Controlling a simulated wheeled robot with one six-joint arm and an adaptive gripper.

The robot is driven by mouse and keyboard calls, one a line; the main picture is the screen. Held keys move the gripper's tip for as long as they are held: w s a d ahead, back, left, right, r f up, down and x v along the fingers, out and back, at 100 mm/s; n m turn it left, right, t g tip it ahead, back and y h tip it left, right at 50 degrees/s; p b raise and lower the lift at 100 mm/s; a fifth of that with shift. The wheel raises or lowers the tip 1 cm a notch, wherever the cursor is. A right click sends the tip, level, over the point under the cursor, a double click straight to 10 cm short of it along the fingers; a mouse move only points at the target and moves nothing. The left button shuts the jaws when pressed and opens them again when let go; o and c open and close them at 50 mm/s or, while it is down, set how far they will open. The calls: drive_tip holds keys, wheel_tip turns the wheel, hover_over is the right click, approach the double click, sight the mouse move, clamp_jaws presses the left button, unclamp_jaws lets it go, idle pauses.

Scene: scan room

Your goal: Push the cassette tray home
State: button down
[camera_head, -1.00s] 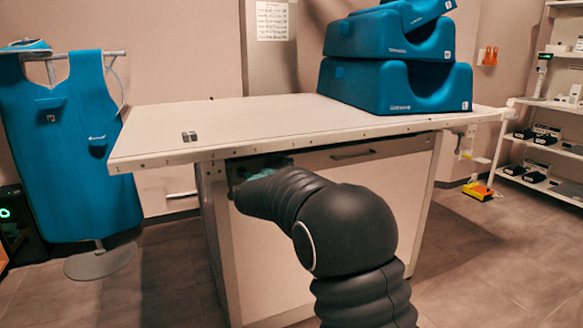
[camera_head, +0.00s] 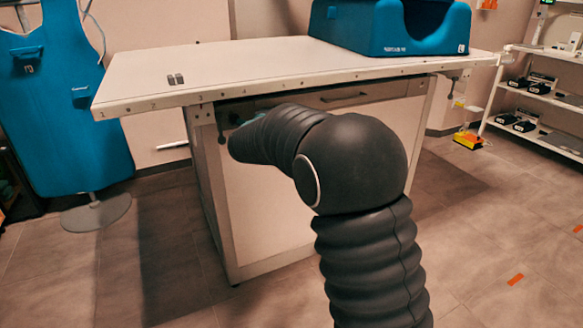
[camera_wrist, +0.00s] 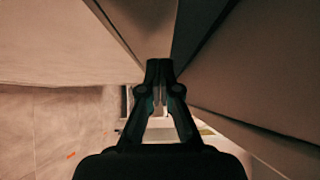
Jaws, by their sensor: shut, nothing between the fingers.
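The cassette tray (camera_head: 388,91) appears to be the grey drawer front with a dark bar handle (camera_head: 344,97), just under the white tabletop. Its left part is hidden behind my arm, and I cannot tell how far out it stands. My gripper is mostly hidden by my arm in the head view, near the tray's left end below the tabletop edge. In the wrist view my gripper (camera_wrist: 160,66) is shut and empty, with its fingertips together close to the junction of a pale surface and a darker panel. Contact cannot be told.
The white table (camera_head: 240,70) overhangs its pale cabinet. A blue foam block (camera_head: 390,30) rests on the tabletop. A blue apron (camera_head: 62,110) hangs on a stand at left. White shelves (camera_head: 545,95) stand at right. The floor (camera_head: 480,240) at right is open.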

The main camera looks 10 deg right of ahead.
drive_tip(key=s+a+r+n+g+y, duration=0.1)
drive_tip(key=s+n+y, duration=0.45)
drive_tip(key=s, duration=0.55)
drive_tip(key=s+a+r+n+y, duration=0.15)
drive_tip(key=s+n+y, duration=0.25)
drive_tip(key=s+n, duration=0.5)
drive_tip(key=s+d+f+n+g, duration=0.2)
drive_tip(key=s+f+n+g, duration=0.3)
drive_tip(key=s, duration=0.5)
drive_tip(key=s+d+f+n+g, duration=0.2)
drive_tip(key=s+f+n+g, duration=0.1)
drive_tip(key=s+f, duration=0.5)
drive_tip(key=s+d+r+g+h+p, duration=0.1)
drive_tip(key=s+d+r+h+p, duration=0.1)
drive_tip(key=s+d, duration=0.6)
drive_tip(key=shift+s+d+r+g+p, duration=0.2)
drive_tip(key=shift+s+g+p, duration=0.35)
drive_tip(key=shift+s, duration=1.35)
